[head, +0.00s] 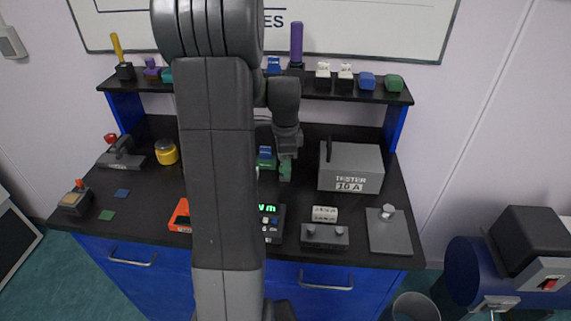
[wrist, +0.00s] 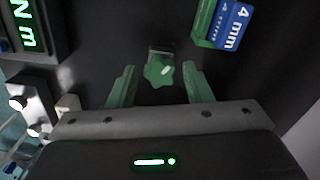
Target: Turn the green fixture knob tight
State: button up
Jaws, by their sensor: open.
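The green fixture knob (wrist: 158,72) is star-shaped with a pale mark on its face. It sits on a small grey fixture (wrist: 160,51) in the wrist view. My gripper (wrist: 159,67) is open, with one green finger on each side of the knob and a visible gap on both sides. Whether the fingers are level with the knob in height I cannot tell. In the head view my gripper (head: 285,170) is low over the middle of the bench, and I cannot make out the knob there.
A green and blue block marked 4 mm (wrist: 224,24) stands close by, beyond the right finger. A device with a green display (head: 268,222) is at the bench front. The grey tester box (head: 350,167) stands to the right. A shelf (head: 340,93) runs behind.

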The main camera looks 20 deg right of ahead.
jog(key=n, duration=0.4)
jog(key=shift+n, duration=0.3)
jog(key=n, duration=0.4)
jog(key=shift+n, duration=0.3)
jog(key=c, duration=0.9)
jog(key=shift+o, duration=0.2)
jog(key=m, duration=0.4)
jog(key=shift+m, duration=0.3)
jog(key=m, duration=0.4)
jog(key=shift+m, duration=0.3)
